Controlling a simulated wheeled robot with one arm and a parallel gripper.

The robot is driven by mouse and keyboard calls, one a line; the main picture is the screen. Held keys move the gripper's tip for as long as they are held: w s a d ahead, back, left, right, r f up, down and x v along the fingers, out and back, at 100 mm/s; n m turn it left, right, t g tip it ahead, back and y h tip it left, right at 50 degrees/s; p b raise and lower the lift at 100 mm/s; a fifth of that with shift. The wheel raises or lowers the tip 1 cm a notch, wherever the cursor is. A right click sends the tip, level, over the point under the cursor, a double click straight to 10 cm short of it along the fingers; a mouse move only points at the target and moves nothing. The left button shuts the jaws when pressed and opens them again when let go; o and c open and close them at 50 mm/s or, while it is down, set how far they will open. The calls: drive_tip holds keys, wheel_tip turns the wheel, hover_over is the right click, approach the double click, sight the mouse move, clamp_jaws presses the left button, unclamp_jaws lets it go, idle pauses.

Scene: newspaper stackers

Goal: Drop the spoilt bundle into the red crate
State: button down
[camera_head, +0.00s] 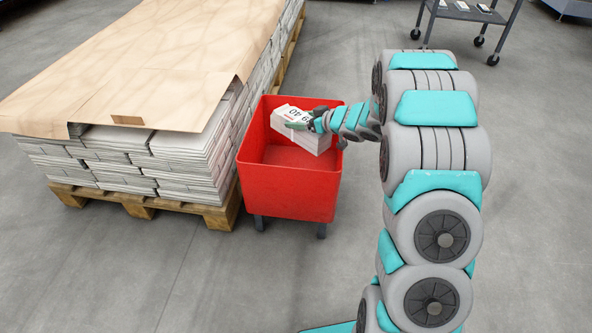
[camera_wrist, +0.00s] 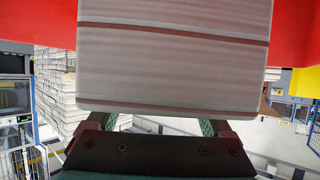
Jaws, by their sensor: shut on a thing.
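The red crate (camera_head: 288,189) stands on dark legs to the left of my arm, open at the top. A white bundle (camera_head: 312,141) of newspapers with dark printed figures on its top is at the crate's far part, within its rim in the head view. My gripper (camera_head: 319,122) is shut on the bundle at its upper right. In the wrist view the bundle (camera_wrist: 175,60) fills the middle, with brownish straps across its layers, and red crate wall (camera_wrist: 296,35) shows on both sides. I cannot tell whether the bundle touches the crate floor.
A wooden pallet (camera_head: 140,205) with tall newspaper stacks (camera_head: 150,160) under a brown paper sheet (camera_head: 150,65) stands close at the crate's left. A grey wheeled cart (camera_head: 468,12) is at the back right. The floor in front of the crate is clear.

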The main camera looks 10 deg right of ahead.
unclamp_jaws()
drive_tip(key=shift+r, duration=0.1)
drive_tip(key=shift+p+v, duration=0.4)
drive_tip(key=shift+v, duration=3.5)
